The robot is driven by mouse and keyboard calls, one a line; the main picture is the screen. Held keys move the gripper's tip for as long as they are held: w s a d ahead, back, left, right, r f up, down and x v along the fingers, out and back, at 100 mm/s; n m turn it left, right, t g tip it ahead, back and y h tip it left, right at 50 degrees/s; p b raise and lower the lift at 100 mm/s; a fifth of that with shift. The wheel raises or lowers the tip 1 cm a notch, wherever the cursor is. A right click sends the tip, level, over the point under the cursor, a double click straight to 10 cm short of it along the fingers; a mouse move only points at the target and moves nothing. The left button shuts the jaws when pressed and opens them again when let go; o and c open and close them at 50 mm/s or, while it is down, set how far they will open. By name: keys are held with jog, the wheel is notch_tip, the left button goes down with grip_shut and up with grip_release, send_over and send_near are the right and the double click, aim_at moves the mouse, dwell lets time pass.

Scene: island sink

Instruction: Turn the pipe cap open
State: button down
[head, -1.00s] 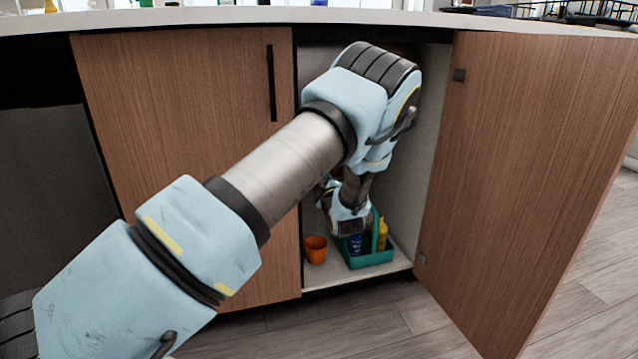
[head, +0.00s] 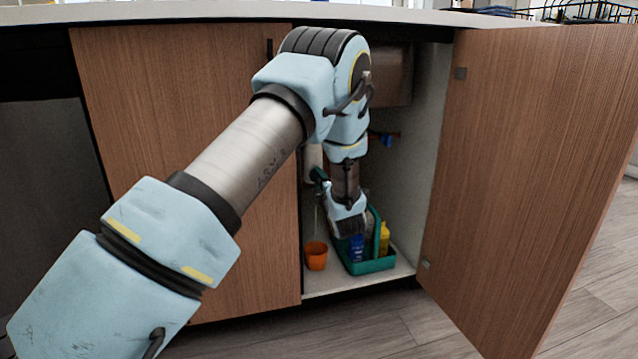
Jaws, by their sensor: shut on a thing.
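My gripper (head: 321,183) is inside the open cabinet, at the lower end of the pale pipe (head: 313,157). It is small and dark in this view, and my wrist partly covers it. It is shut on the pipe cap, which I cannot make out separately. A thin pale line, like a stream of water, runs down from there to the orange cup (head: 316,257) on the cabinet floor.
A teal caddy (head: 372,266) with a blue bottle (head: 356,247) and a yellow bottle (head: 384,237) stands right of the cup. A blue-and-red valve (head: 384,138) is behind my arm. The open door (head: 530,180) bounds the right; a closed door (head: 185,150) bounds the left.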

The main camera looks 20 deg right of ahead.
jog(key=shift+c, duration=1.6)
grip_release()
jog(key=s+a+p, duration=0.1)
jog(key=s+p, duration=0.1)
jog(key=s, duration=0.8)
jog(key=shift+s+a+p, duration=0.15)
jog(key=shift+s+p, duration=0.25)
